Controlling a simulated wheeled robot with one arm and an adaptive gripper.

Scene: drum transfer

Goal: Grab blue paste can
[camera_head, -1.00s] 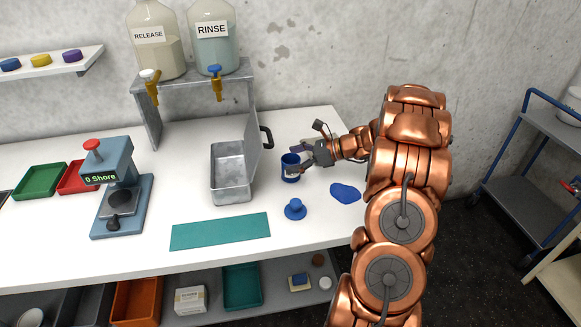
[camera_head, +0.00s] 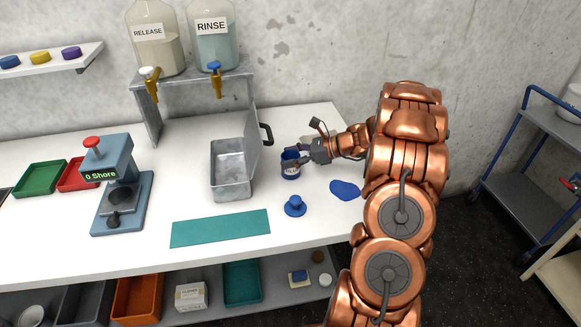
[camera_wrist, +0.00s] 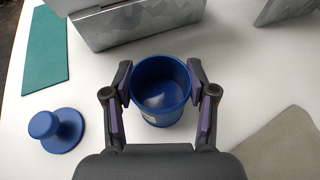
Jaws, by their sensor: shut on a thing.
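The blue paste can (camera_head: 291,170) stands upright on the white table, to the right of the metal box, with a pale label on its side. In the wrist view the can (camera_wrist: 160,92) is open at the top and its blue inside shows. My gripper (camera_head: 300,161) reaches in from the right. Its two purple-padded fingers (camera_wrist: 159,88) are shut on the can, one on each side. The can's base is partly hidden, and I cannot tell whether it is lifted off the table.
A grey metal box (camera_head: 230,186) with a raised lid stands left of the can. A blue knobbed disc (camera_head: 295,206) and a blue flat patch (camera_head: 345,190) lie in front. A teal mat (camera_head: 220,229) lies front left. A press (camera_head: 118,190) stands further left.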

